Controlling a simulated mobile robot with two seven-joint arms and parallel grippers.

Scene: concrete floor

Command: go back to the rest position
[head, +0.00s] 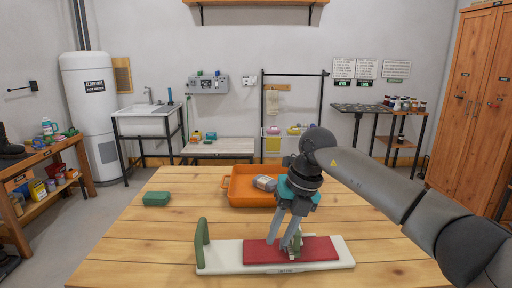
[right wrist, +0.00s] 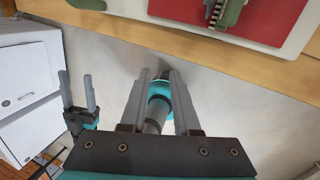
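My right gripper (head: 278,245) comes in from the right in the head view. In the right wrist view its two fingers (right wrist: 160,75) are apart with nothing held between them. My left gripper (right wrist: 78,88) shows only in the right wrist view, fingers apart and empty.
On the wooden table (head: 120,240) are an orange tray (head: 240,197) with a grey bottle (head: 265,183) in it and a green block (head: 156,198). In the right wrist view, floor shows below the fingers, beyond the table edge.

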